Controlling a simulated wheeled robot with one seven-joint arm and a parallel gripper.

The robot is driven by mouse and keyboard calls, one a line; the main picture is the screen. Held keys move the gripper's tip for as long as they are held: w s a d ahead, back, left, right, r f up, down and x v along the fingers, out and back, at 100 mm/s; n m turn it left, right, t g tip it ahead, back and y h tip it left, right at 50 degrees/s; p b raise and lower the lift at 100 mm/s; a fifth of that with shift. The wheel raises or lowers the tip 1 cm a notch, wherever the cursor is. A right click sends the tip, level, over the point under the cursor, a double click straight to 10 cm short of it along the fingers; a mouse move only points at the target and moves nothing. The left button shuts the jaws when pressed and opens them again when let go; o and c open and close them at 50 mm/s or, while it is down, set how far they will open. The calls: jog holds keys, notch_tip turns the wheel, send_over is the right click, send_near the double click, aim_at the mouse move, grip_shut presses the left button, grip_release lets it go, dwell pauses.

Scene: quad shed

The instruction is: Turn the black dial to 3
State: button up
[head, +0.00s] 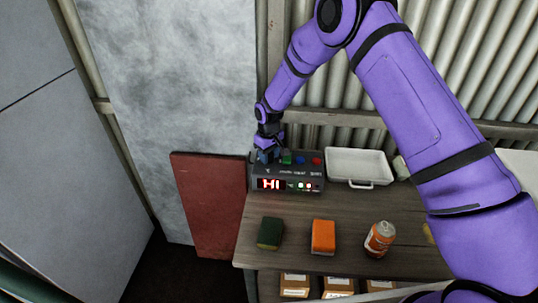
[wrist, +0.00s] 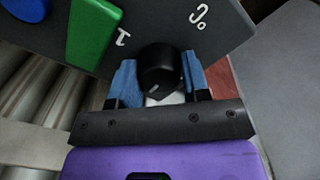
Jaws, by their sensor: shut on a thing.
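The black dial (wrist: 158,66) sits on the dark grey panel of a control box (head: 315,176). In the wrist view my gripper (wrist: 157,82) has one blue fingertip on each side of the dial and is shut on it. A short pale mark shows on the dial's near face, pointing toward the lower left in that view. In the head view my gripper (head: 267,154) covers the dial at the box's left end. The box's red display (head: 269,184) reads "HI".
The box also has a green button (head: 287,158), a blue one (head: 301,158) and a red one (head: 316,161). A white tray (head: 357,181) stands to its right. A green block (head: 270,232), an orange block (head: 323,237) and a can (head: 379,239) stand in front on the table.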

jog(key=m, duration=0.6)
dwell(0.6)
jog(key=o, duration=0.9)
notch_tip(320, 180, up, 11)
jog(key=shift+f, duration=0.1)
